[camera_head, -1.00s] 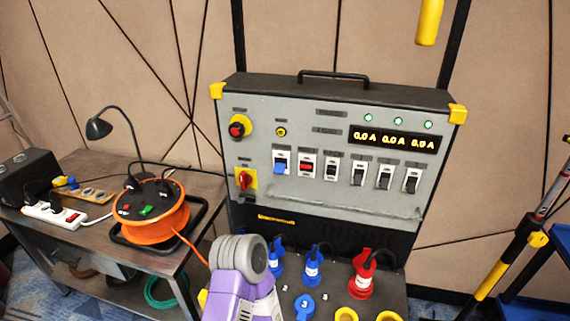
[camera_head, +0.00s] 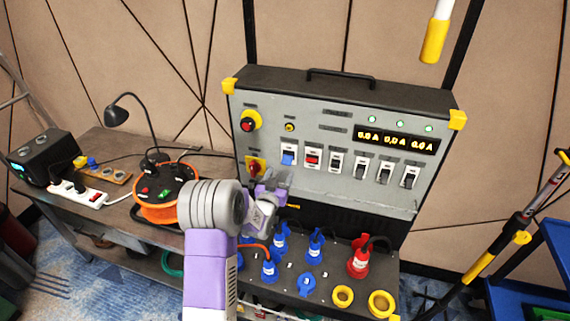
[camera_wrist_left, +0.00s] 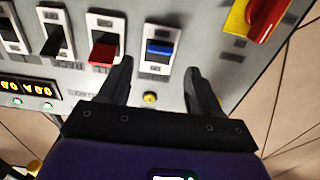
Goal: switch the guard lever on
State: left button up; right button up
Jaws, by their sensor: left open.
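A grey switch panel (camera_head: 335,192) carries a row of lever switches. The leftmost has a blue lever (camera_head: 288,159), and beside it is one with a red lever (camera_head: 312,160). I cannot tell from lettering which is the guard lever. My left gripper (camera_head: 275,183) is just below and left of the blue lever in the head view, open and empty. In the left wrist view, which shows the panel upside down, the blue lever (camera_wrist_left: 160,47) lies between and beyond the open fingers (camera_wrist_left: 160,82). The red lever (camera_wrist_left: 103,55) is beside one finger. The fingers appear apart from both. My right gripper is out of view.
A red rotary switch on a yellow plate (camera_head: 252,164) is close to my left gripper, partly hidden. Black levers (camera_head: 360,170) stand to the right. Blue and red plugs (camera_head: 357,262) rise from the ledge below. An orange cable reel (camera_head: 157,213) is at left.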

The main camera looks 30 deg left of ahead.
aim_at(286, 162)
pick_arm(q)
jog(key=shift+x, duration=2.8)
jog(key=c, duration=1)
jog(key=shift+c, duration=0.2)
